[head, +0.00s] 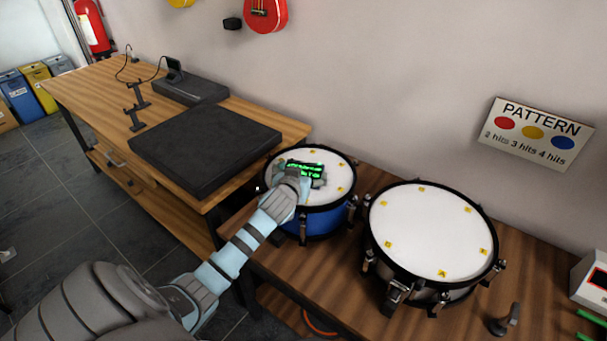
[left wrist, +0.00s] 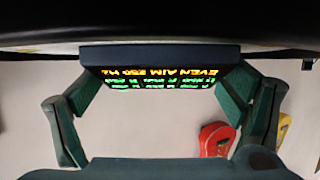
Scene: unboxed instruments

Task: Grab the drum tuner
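The drum tuner (head: 303,171) is a dark device with a lit green display, at the white head of the blue drum (head: 325,221). In the left wrist view, the tuner (left wrist: 160,55) is close and its yellow and green text is upside down. My left gripper (head: 300,183) is at the tuner. In the left wrist view its two fingers (left wrist: 163,92) flank the tuner's left and right sides. They look very close to its edges, but I cannot tell whether they press on it. My right gripper is out of view.
A larger white-headed drum (head: 425,230) stands right of the blue drum on the wooden table (head: 345,290). A black pad (head: 205,150) lies on the wooden bench at left. A PATTERN sign (head: 537,134) hangs on the wall. A white device (head: 592,280) is at the right edge.

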